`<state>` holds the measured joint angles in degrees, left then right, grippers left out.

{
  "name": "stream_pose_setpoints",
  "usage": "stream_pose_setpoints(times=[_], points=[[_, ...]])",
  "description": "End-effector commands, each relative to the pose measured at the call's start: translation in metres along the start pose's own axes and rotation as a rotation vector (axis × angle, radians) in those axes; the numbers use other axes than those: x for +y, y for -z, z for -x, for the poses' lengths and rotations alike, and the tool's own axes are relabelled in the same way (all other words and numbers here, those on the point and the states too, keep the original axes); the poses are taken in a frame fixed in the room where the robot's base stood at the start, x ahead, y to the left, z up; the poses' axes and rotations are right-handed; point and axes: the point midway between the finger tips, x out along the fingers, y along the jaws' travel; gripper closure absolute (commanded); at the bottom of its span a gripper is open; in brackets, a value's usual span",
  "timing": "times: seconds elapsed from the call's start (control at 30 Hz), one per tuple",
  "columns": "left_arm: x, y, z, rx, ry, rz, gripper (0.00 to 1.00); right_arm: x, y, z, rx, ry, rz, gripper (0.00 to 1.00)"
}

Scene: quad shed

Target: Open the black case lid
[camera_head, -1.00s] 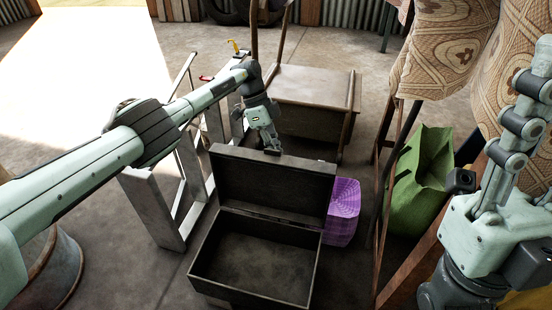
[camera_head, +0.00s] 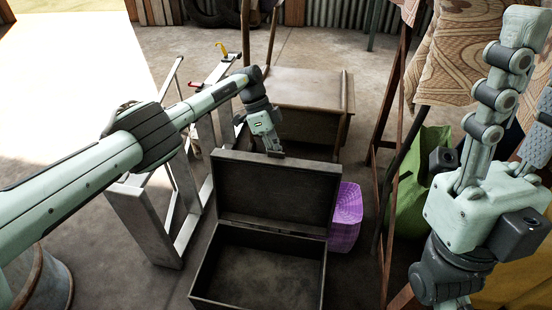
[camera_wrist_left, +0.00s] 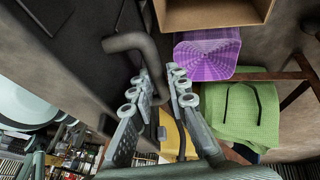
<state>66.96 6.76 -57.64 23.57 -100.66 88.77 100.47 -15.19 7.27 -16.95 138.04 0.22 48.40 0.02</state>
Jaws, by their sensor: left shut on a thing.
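The black case (camera_head: 262,268) stands open on the floor in the head view. Its lid (camera_head: 275,190) is raised roughly upright at the back, and the inside looks empty. My left gripper (camera_head: 273,152) is at the lid's top edge. In the left wrist view its fingers (camera_wrist_left: 165,75) are shut around a dark bent handle (camera_wrist_left: 138,42) beside the dark lid (camera_wrist_left: 75,55). My right gripper (camera_head: 515,80) is raised at the right of the head view, away from the case. Its second finger is partly cut off by the frame edge.
A purple basket (camera_head: 346,215) stands close to the case's right side. A green bag (camera_head: 412,190) and a wooden frame (camera_head: 386,170) are farther right. A metal frame (camera_head: 150,225) stands at left, and a wooden cabinet (camera_head: 312,100) behind the lid.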

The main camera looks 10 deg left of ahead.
Motion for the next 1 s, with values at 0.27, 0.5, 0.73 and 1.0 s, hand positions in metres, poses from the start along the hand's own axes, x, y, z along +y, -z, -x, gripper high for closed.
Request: stream_pose_setpoints(times=[0.27,0.5,0.73,1.0], points=[[-0.013,-0.007,0.006,-0.008,0.054,0.008,1.0,0.0,0.001,0.001,0.004,0.001,0.002,0.62],[-0.013,-0.006,0.005,-0.007,0.052,0.008,0.66,0.0,0.001,0.0,0.006,0.001,0.002,0.62],[-0.012,-0.005,0.01,-0.006,0.051,0.006,0.66,0.001,0.001,-0.001,0.01,-0.004,0.002,0.62],[-0.011,-0.003,0.06,-0.005,0.055,0.003,0.66,0.001,0.001,-0.001,0.007,-0.003,0.001,0.62]])
